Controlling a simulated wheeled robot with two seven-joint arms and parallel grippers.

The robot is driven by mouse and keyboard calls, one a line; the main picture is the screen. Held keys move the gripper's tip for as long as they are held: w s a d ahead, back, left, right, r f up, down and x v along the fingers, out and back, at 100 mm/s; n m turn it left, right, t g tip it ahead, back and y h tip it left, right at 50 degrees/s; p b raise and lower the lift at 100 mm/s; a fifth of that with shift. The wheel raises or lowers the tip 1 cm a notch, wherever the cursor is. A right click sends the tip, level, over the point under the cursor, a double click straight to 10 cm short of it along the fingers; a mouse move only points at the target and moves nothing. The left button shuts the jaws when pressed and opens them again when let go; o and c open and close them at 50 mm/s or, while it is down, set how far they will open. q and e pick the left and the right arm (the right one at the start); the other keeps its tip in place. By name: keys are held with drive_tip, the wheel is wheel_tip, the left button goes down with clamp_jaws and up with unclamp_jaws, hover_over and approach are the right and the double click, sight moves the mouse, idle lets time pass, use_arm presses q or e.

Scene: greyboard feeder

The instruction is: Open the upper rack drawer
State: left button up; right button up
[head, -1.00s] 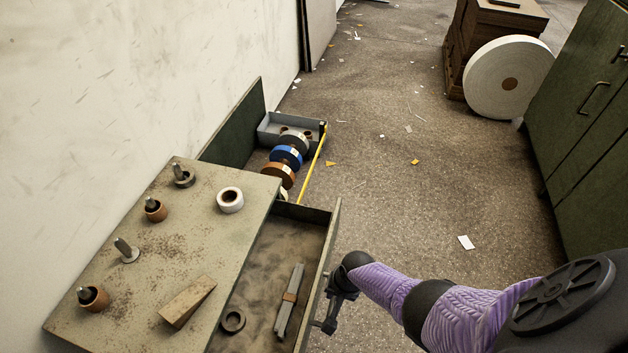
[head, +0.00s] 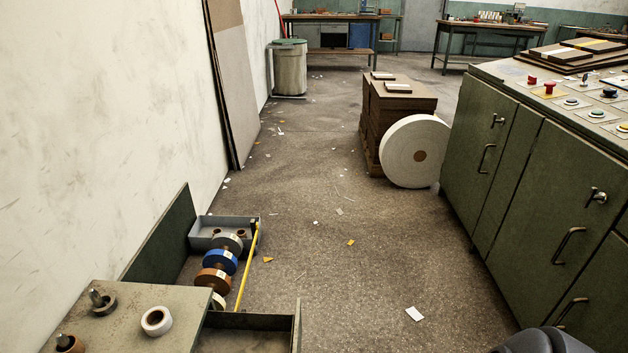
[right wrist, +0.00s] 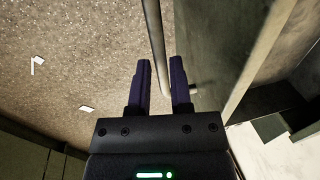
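The rack (head: 125,325) stands at the lower left of the head view with its worn top partly cut off. Its upper drawer (head: 250,321) stands pulled out to the right; only its far end shows. In the right wrist view a slim metal handle bar (right wrist: 155,40) runs down between the fingers of my right gripper (right wrist: 161,62). The fingers are apart, with narrow gaps seeming to show beside the bar. The drawer front (right wrist: 205,50) is right of the fingers. My right gripper is outside the head view. My left gripper is in neither view.
Tape rolls (head: 220,262) and a grey tray (head: 224,230) sit beyond the rack. A green cabinet (head: 530,175) lines the right side. A big white roll (head: 416,151) leans by stacked board (head: 375,120). The floor between is open, with paper scraps.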

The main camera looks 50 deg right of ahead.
drive_tip(key=shift+o, duration=1.3)
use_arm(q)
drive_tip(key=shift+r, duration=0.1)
use_arm(e)
drive_tip(key=shift+r, duration=0.15)
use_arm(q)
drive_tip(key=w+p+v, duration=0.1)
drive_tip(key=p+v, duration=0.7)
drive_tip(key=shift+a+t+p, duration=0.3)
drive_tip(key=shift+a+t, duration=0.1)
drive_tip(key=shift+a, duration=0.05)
use_arm(e)
wheel_tip(320, 180, up, 10)
drive_tip(key=s+d, duration=0.1)
drive_tip(key=shift+s+f, duration=0.2)
drive_tip(key=shift+f, duration=0.05)
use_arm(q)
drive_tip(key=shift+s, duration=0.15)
use_arm(e)
drive_tip(key=shift+s+d, duration=0.1)
